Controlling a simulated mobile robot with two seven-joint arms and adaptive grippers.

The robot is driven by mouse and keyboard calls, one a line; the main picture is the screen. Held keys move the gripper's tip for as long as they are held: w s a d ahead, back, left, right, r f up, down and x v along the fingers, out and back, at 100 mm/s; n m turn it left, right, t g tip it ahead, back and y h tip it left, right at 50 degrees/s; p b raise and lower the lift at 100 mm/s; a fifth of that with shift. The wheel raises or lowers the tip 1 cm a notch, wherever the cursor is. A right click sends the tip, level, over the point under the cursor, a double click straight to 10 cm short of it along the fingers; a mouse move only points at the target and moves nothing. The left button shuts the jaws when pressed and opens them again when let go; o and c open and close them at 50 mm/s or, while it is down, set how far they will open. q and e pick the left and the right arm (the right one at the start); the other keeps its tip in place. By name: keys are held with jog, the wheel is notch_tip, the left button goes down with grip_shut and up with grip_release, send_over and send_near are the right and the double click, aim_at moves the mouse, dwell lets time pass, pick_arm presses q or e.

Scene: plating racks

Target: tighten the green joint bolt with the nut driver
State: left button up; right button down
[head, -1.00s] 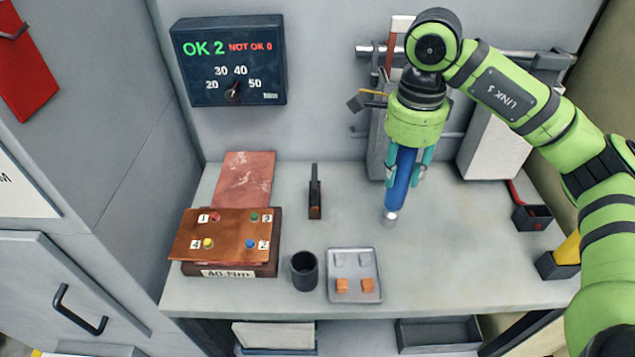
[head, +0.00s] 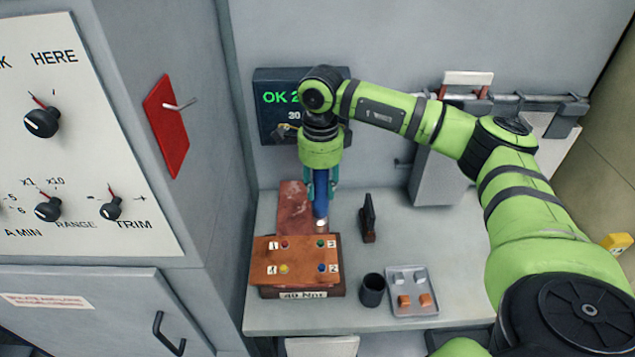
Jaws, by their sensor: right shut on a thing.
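My right gripper (head: 321,182) is shut on a blue nut driver (head: 321,203), held upright with its silver socket end down. The copper plate block (head: 262,258) stands on the bench with red, green, yellow and blue joint bolts on its top. The green joint bolt (head: 320,244) is at the back right of the plate, next to the label 3. The driver's tip shows just above the green bolt in the picture, by the plate's back edge. I cannot tell its height, and I see no contact with the bolt. My left gripper is not in view.
A torque display (head: 270,120) on the back wall is partly hidden by my arm. A dark cup (head: 372,290), a grey tray (head: 414,310) with small blocks and a dark upright stand (head: 368,220) are to the plate's right. A reddish sheet (head: 292,205) lies behind it.

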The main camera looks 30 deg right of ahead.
aim_at(321, 208)
jog(key=shift+s+d, duration=0.1)
jog(key=shift+d, duration=0.1)
jog(key=shift+a+f+b, duration=0.1)
jog(key=shift+a+b, duration=0.05)
jog(key=shift+b, duration=0.2)
jog(key=shift+f+b, duration=0.45)
jog(key=shift+f, duration=0.1)
jog(key=shift+f+b, duration=2.05)
jog(key=shift+f, duration=0.3)
jog(key=shift+s+a+f+b, duration=0.1)
jog(key=shift+f+b, duration=0.3)
jog(key=shift+b, duration=0.5)
dwell(1.2)
